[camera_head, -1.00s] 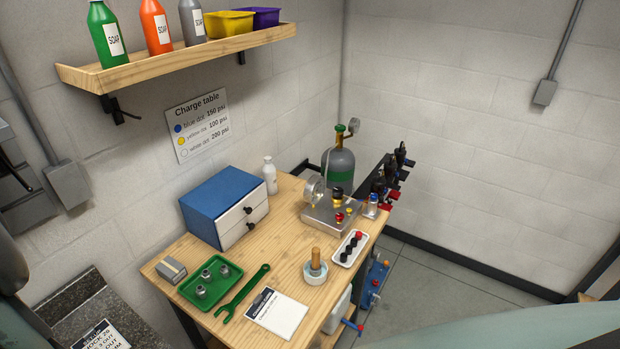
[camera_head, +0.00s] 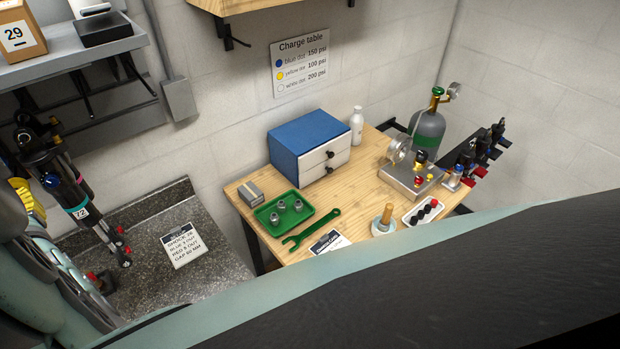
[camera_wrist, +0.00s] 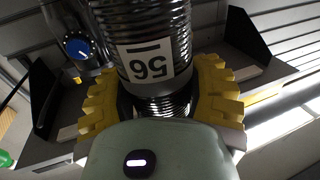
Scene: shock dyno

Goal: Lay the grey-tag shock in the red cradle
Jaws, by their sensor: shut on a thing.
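In the wrist view my gripper (camera_wrist: 160,104) has its yellow fingers closed around a black coil-sprung shock (camera_wrist: 140,25).
Another dark shock (camera_head: 72,192) with a teal band and a 72 label stands upright over the speckled counter (camera_head: 215,265) at left. A setup card (camera_head: 186,246) lies there. The wooden bench (camera_head: 240,190) holds a blue cabinet (camera_head: 290,150), green tray (camera_head: 262,216) and gas bottle (camera_head: 426,132).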

